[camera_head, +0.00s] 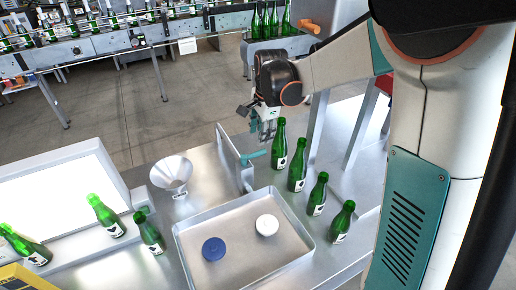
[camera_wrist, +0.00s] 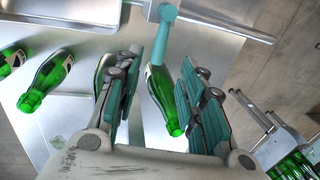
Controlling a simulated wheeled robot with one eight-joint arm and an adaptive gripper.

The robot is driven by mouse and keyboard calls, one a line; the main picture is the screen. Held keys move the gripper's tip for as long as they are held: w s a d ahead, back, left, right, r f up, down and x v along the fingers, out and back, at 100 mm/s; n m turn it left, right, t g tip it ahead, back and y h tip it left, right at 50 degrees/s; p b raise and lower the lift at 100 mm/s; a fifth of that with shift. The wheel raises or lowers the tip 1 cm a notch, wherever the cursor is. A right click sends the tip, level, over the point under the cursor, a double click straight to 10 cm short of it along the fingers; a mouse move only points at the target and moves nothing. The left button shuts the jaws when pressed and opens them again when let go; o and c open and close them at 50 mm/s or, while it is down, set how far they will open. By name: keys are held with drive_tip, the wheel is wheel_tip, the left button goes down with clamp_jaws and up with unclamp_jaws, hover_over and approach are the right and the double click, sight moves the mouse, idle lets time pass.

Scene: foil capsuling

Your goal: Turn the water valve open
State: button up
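The water valve's teal handle (camera_head: 253,157) sticks out from a grey pipe at the sink's edge, left of the bottle row. It also shows at the top of the wrist view (camera_wrist: 165,35). My gripper (camera_head: 265,132) is above the handle in the head view, pointing down. In the wrist view, my gripper (camera_wrist: 160,62) has its two teal-padded fingers apart, with the handle's end near the gap between their tips. I cannot tell whether they touch it. Nothing is held; a green bottle seen in the gap stands beyond the fingers.
Several green bottles (camera_head: 298,165) stand right of the handle. A metal tray (camera_head: 190,240) holds a blue cap (camera_head: 214,249) and a white cap (camera_head: 267,225). A funnel (camera_head: 171,173) stands at left. More bottles (camera_head: 106,215) lean by a white panel. A conveyor (camera_head: 110,42) is behind.

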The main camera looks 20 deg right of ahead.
sight(258, 152)
drive_tip(key=f, duration=0.3)
drive_tip(key=w+f, duration=0.1)
drive_tip(key=f, duration=0.2)
drive_tip(key=w+f+b, duration=0.1)
drive_tip(key=f, duration=0.3)
drive_tip(key=shift+a, duration=0.2)
drive_tip(key=shift+r, duration=0.1)
clamp_jaws()
